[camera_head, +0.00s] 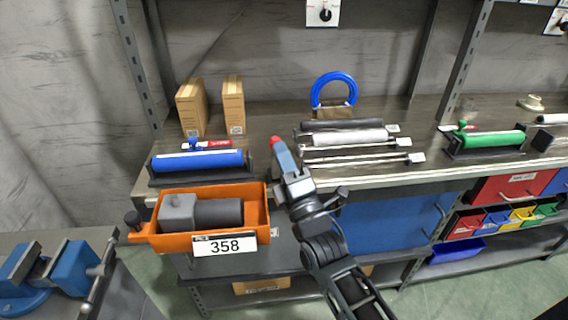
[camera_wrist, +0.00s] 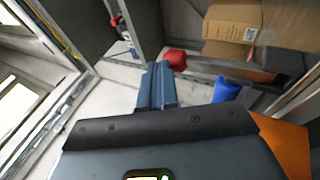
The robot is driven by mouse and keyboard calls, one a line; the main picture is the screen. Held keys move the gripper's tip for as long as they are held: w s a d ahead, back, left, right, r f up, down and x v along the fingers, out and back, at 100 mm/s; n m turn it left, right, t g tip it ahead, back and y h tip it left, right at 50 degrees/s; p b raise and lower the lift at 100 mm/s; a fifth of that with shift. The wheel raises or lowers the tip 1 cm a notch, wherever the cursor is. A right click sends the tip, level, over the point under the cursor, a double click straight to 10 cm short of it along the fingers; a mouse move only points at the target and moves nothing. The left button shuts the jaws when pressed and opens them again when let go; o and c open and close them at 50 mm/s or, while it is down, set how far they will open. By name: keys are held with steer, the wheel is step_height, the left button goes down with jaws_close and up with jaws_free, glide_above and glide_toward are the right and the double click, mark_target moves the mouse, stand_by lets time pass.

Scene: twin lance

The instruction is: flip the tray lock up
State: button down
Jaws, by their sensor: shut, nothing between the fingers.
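The orange tray (camera_head: 170,243) with the 358 label hangs at the bench's front edge, holding a grey block with a dark cylinder. A black knob (camera_head: 132,218) sticks out at its left end; I cannot tell if it is the lock. My gripper (camera_head: 279,150) is shut and empty, right of the tray and above the bench edge. A red knob-like piece (camera_head: 274,140) shows at its fingertips. In the wrist view the red piece (camera_wrist: 175,59) lies just beyond my shut blue fingers (camera_wrist: 158,75); contact is unclear. The tray (camera_wrist: 286,145) shows at lower right there.
A blue roller (camera_head: 198,160) in a dark stand lies behind the tray. Two cardboard boxes (camera_head: 191,108) stand further back. Several rods and a blue ring (camera_head: 333,88) are right of my gripper. A blue vise (camera_head: 70,268) stands at lower left.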

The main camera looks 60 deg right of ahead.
steer(key=shift+w+d+r, duration=0.3)
steer(key=shift+w+d, duration=0.15)
steer(key=shift+d, duration=0.1)
steer(key=shift+w+d+r, duration=0.25)
steer(key=shift+w+d, duration=0.15)
steer(key=shift+d, duration=0.1)
steer(key=shift+r, duration=0.15)
steer(key=shift+s, duration=0.1)
